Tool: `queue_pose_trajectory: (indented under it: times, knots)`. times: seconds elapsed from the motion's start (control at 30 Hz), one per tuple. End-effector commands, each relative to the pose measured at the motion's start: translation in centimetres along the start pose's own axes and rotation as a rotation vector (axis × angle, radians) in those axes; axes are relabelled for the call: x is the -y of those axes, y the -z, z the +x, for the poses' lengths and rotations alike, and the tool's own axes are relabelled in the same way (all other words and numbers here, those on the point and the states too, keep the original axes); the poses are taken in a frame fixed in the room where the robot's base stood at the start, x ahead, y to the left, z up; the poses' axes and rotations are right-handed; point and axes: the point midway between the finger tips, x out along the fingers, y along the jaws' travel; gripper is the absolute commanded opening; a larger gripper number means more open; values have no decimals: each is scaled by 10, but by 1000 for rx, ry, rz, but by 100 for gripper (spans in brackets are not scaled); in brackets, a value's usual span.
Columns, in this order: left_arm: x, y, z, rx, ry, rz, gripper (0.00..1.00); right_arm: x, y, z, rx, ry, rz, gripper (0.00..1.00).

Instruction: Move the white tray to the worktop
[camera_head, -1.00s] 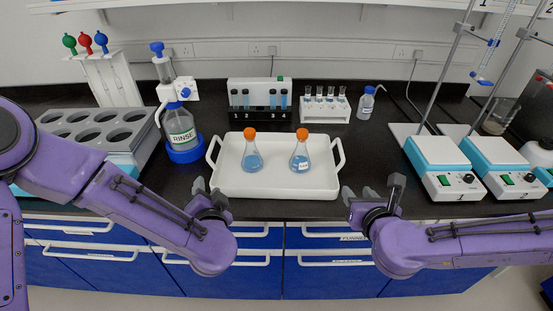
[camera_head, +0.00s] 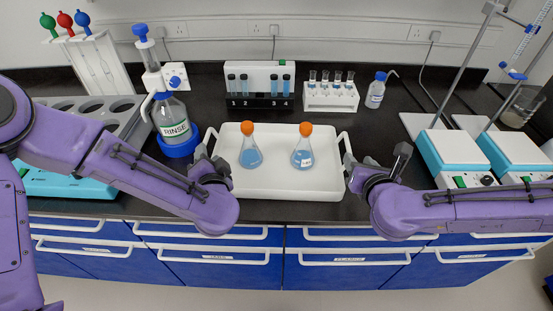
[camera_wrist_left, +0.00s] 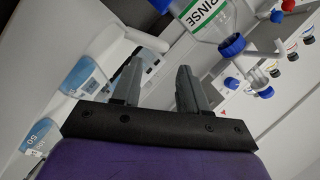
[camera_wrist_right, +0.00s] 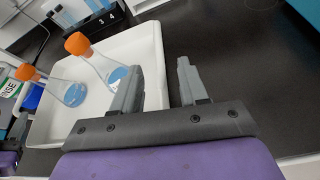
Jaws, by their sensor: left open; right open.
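The white tray (camera_head: 285,187) lies flat on the black worktop, with a handle at each short side. It carries two conical flasks with orange stoppers and blue liquid, a left flask (camera_head: 250,157) and a right flask (camera_head: 302,158). My left gripper (camera_head: 211,162) is open at the tray's left handle. My right gripper (camera_head: 376,162) is open at the right handle. In the right wrist view, one finger of the open gripper (camera_wrist_right: 158,85) overlaps the tray's edge (camera_wrist_right: 152,45). In the left wrist view the fingers (camera_wrist_left: 158,85) are apart; whether a handle lies between them is unclear.
A rinse bottle (camera_head: 173,127) in a blue holder stands close left of the tray. A tube rack (camera_head: 262,100) and a white vial rack (camera_head: 331,98) stand behind. A hotplate (camera_head: 455,152) is at the right. Blue drawers (camera_head: 230,272) lie below the front edge.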

Motion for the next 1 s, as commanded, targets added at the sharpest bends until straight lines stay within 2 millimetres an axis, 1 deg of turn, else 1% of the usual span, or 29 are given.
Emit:
queue_pose_trajectory:
  times: [0.03, 0.2, 0.3, 0.4, 0.5, 0.6, 0.83, 0.87, 0.9, 0.97, 1.0]
  knots:
    - [0, -2, 10, 5, 2, -2, 43, 0, 1, 9, 0, 2, -3, 43]
    - [0, -2, 44, 6, 1, -3, 43, 0, 1, 43, 0, 1, -3, 43]
    - [0, -2, 62, 5, 2, -1, 43, 0, 1, 61, 0, 1, -2, 43]
    - [0, -1, 75, 3, 0, 0, 43, 0, 0, 75, 0, 1, -1, 43]
    - [0, -1, 83, 2, 0, 1, 43, 0, 0, 83, 0, 0, -1, 43]
    - [0, -1, 87, 0, 1, 2, 43, 0, 0, 86, 0, 0, -1, 43]
    - [0, -1, 88, 0, 1, 2, 43, 0, 0, 87, 0, -1, -1, 43]
    - [0, -1, 87, 0, 1, 2, 40, 0, 0, 87, 0, -1, -1, 40]
    - [0, -1, 87, 0, 1, 2, 27, 0, 0, 87, 0, -1, -1, 27]
    - [0, -1, 87, 0, 1, 2, 8, 0, 0, 87, 0, -1, -1, 8]
    - [0, -1, 87, 0, 1, 2, 0, 0, 0, 87, 0, -1, -1, 0]
